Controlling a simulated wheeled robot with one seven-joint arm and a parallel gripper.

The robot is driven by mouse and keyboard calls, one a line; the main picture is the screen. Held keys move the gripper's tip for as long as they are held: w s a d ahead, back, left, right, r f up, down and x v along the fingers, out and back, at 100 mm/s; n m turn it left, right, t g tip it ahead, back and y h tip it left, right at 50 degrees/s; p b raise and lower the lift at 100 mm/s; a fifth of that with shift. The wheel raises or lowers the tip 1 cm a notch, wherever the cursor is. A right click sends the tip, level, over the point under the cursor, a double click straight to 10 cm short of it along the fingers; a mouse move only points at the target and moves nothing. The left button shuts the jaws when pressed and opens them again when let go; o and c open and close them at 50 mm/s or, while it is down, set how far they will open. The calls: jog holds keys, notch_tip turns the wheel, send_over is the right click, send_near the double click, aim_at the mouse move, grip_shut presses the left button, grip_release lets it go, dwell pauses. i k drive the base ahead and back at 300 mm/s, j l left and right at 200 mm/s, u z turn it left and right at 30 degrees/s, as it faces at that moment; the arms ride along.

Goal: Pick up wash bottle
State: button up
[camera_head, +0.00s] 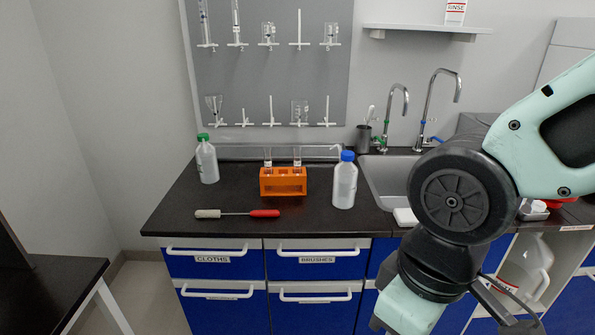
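A white, translucent bottle with a blue cap (344,184) stands upright on the black counter, left of the sink. A thin bent spout rises from its cap toward the upper left, like a wash bottle. A similar bottle with a green cap (208,163) stands upright at the counter's left. My arm fills the right side, in front of the sink and to the right of the blue-capped bottle. Dark parts at its lower end, at the bottom edge, may be my gripper (510,308). Its fingers are not clear, and nothing is seen held. It is apart from both bottles.
An orange rack (283,181) with tubes stands between the bottles. A red-handled brush (238,213) lies in front of them. The sink (386,183) with two tall taps is right of the blue-capped bottle. The counter's front left is mostly clear. A dark table (50,289) stands at lower left.

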aim_at(345, 174)
jog(key=i+l+z, duration=0.1)
jog(key=i+l, duration=0.6)
jog(key=l, duration=0.1)
